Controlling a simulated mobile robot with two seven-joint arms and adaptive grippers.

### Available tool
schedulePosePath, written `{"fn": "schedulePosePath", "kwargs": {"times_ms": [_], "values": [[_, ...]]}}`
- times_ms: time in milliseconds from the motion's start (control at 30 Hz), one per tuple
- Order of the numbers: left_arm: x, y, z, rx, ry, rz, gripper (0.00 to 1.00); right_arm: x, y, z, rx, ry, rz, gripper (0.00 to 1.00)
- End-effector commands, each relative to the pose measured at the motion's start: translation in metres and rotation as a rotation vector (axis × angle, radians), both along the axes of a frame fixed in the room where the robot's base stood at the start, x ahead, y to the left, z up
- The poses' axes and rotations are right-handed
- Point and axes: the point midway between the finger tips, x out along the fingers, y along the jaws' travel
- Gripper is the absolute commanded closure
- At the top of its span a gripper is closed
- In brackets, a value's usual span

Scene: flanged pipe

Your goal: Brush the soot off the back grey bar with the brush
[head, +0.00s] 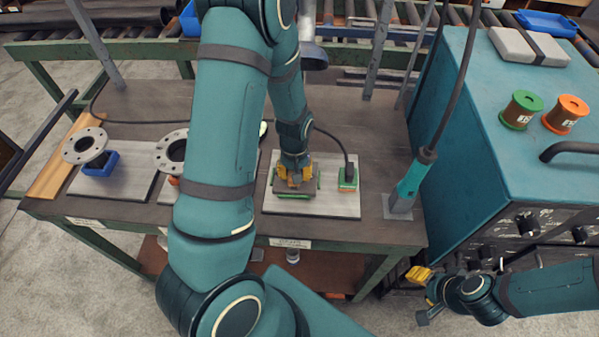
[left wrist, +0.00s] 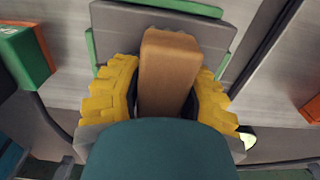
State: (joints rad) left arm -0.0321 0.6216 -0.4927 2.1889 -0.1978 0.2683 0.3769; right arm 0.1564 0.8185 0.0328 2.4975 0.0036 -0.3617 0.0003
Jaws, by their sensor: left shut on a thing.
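My left gripper (head: 294,180) is over the pale plate in the middle of the bench. In the left wrist view its yellow fingers (left wrist: 155,95) are shut on a brown block (left wrist: 167,72), which looks like the brush's handle. Grey pieces with green edges (left wrist: 115,40) show below and beyond the block; they also show under the gripper in the head view (head: 293,195). I cannot tell which is the back grey bar or whether bristles touch it. No soot can be made out. My right gripper (head: 423,295) hangs at the lower right, fingers apart and empty.
A green and orange block with a cable (head: 347,179) stands just right of the gripper. Flanged pieces (head: 85,146) and a blue holder (head: 100,163) are at the left. A teal-handled tool (head: 411,182) and a teal cabinet (head: 445,120) bound the right side.

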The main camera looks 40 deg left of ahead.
Motion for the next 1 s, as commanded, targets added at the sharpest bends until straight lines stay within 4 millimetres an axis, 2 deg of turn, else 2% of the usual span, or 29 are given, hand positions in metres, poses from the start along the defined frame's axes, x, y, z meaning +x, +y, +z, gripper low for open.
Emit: {"fn": "schedulePosePath", "kwargs": {"times_ms": [1000], "values": [[-0.024, 0.040, 0.001, 0.000, -0.001, -0.001, 1.00, 0.000, 0.000, -0.005, 0.000, 0.000, 0.000, 0.53]]}}
